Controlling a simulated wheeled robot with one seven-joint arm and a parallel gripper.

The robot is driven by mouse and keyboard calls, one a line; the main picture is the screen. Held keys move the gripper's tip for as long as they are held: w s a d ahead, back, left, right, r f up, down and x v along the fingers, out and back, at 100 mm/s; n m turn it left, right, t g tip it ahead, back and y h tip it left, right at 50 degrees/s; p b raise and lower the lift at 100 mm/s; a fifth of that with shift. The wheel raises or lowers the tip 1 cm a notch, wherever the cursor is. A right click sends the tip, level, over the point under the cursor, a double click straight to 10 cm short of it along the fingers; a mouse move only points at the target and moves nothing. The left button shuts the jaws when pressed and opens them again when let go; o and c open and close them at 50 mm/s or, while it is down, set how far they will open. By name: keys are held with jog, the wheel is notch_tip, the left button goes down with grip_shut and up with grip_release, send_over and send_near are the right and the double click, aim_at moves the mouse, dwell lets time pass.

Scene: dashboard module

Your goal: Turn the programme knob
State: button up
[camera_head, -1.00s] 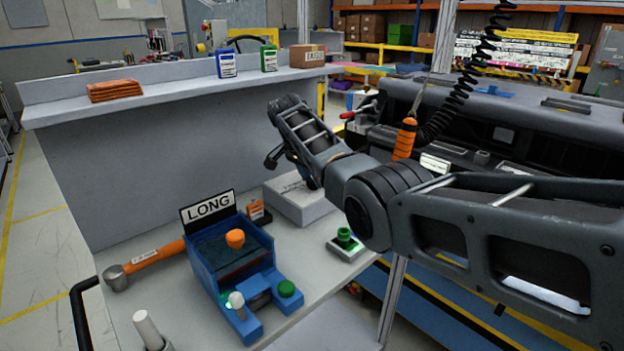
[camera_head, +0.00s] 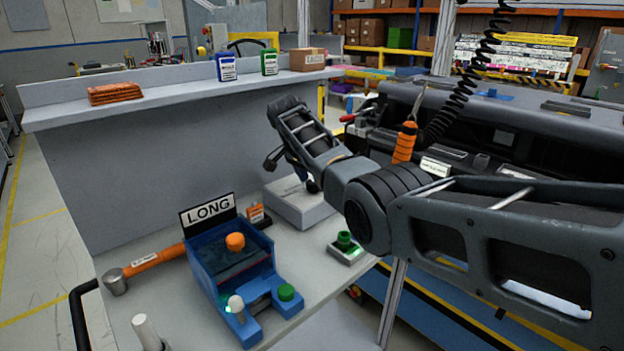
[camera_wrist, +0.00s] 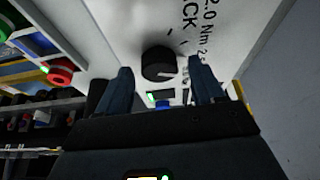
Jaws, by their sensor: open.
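A round black knob (camera_wrist: 158,64) with a pale pointer line sits on a white panel (camera_wrist: 110,25) with printed marks and text in the wrist view. I take it for the programme knob. My gripper (camera_wrist: 163,76) is open, with one dark blue finger on each side below the knob. The knob shows in the gap at the fingertips, and I cannot tell whether they touch it. In the head view a low white box (camera_head: 298,206) stands on the bench, with the end of my arm over it. The knob is hidden there.
A blue fixture (camera_head: 228,262) with a LONG sign stands left of the white box. A green button box (camera_head: 345,247) is to its right. An orange-handled hammer (camera_head: 150,262) lies at left. The shelf wall (camera_head: 170,160) rises behind.

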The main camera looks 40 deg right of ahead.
jog(key=v, duration=0.7)
jog(key=shift+r, duration=0.25)
